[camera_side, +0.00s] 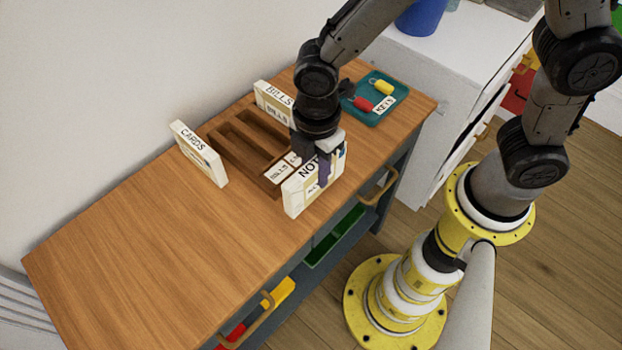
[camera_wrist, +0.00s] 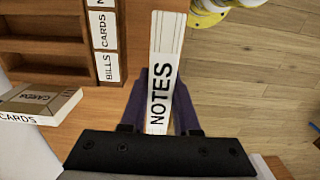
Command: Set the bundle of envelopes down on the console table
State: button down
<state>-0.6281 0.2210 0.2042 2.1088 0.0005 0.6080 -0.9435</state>
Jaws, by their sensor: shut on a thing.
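A cream bundle of envelopes labelled NOTES (camera_side: 303,194) stands upright in my gripper (camera_side: 324,165), near the front edge of the console table (camera_side: 130,240). The wrist view shows the bundle (camera_wrist: 163,75) between my two fingers (camera_wrist: 161,108), which are shut on it. Its far end overlaps the floor past the table edge (camera_wrist: 111,100) in that view. I cannot tell whether its underside touches the wood. A wooden sorter (camera_side: 226,147) with empty slots lies just behind it; its label strip (camera_wrist: 105,38) shows in the wrist view.
A CARDS bundle (camera_side: 199,153) stands left of the sorter, and a BILLS bundle (camera_side: 273,100) behind it. A teal tray (camera_side: 391,85) with red and yellow key tags lies at the right end. The tabletop's left half is clear. A white cabinet (camera_side: 455,60) adjoins the right end.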

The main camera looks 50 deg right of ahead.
aim_at(311, 183)
jog(key=shift+w+a+f, duration=0.15)
jog(key=shift+f, duration=0.1)
jog(key=shift+w+a+f, duration=0.1)
jog(key=shift+w+f, duration=0.05)
jog(key=shift+f, duration=1.6)
jog(key=shift+f, duration=0.1)
jog(key=c, duration=0.6)
grip_release()
jog(key=shift+c, duration=0.2)
